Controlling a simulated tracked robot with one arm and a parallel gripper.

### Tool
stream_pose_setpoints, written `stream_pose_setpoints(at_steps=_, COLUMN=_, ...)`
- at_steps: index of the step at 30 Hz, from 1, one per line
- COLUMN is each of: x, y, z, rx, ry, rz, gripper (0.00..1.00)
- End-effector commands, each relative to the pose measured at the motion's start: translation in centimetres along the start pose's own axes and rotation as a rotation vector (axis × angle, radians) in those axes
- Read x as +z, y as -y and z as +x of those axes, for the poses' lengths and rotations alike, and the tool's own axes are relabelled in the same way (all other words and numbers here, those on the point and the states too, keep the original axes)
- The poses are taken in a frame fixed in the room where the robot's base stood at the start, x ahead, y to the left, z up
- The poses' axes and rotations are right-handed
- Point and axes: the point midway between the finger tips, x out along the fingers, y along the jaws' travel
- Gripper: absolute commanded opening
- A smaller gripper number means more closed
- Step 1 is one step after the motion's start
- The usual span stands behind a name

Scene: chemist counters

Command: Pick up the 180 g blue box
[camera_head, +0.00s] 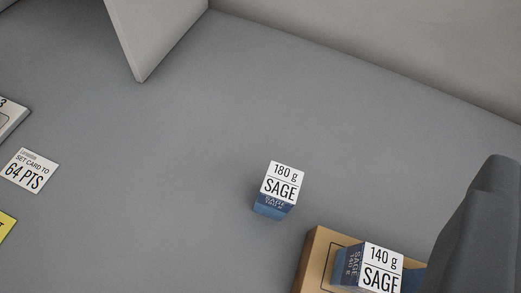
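The blue box (270,207) stands on the grey counter near the middle of the view. Its white top label reads "180 g SAGE". A second blue box (353,262), with a white label reading "140 g SAGE", is at the lower right on a tan board. One dark grey finger of my gripper (482,230) shows at the right edge, partly in front of the tan board's side. The other finger is out of view, so the opening between them is hidden. The 180 g box is clear of the visible finger, to its left.
The tan board (316,245) lies just right of and below the 180 g box. A white card (30,171) reading "SET CARD TO 64 PTS" and a yellow card (4,228) lie at the left. A pale panel (150,35) stands at the top.

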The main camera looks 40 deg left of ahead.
Motion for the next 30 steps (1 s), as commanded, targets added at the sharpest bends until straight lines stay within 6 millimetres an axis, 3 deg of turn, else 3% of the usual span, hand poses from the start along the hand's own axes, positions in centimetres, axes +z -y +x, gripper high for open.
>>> stream_pose_setpoints(at_steps=1, x=3.7, y=1.6, z=0.5, rx=-0.077, ry=0.023, rz=0.025, gripper=0.64)
stream_pose_setpoints(at_steps=3, x=7.5, y=4.4, z=0.6, rx=-0.193, ry=0.034, rz=0.067, gripper=0.64)
stream_pose_setpoints(at_steps=6, x=11.6, y=7.9, z=-0.2, rx=-0.332, ry=0.052, rz=0.136, gripper=0.64)
stream_pose_setpoints(at_steps=9, x=14.1, y=10.4, z=-1.2, rx=-0.43, ry=0.063, rz=0.199, gripper=0.64)
stream_pose_setpoints(at_steps=15, x=15.5, y=12.3, z=-2.2, rx=-0.503, ry=0.067, rz=0.249, gripper=0.64)
stream_pose_setpoints(at_steps=19, x=15.5, y=12.7, z=-1.6, rx=-0.506, ry=0.066, rz=0.248, gripper=0.64)
stream_pose_setpoints(at_steps=30, x=15.5, y=15.7, z=3.9, rx=-0.504, ry=0.063, rz=0.247, gripper=0.64)
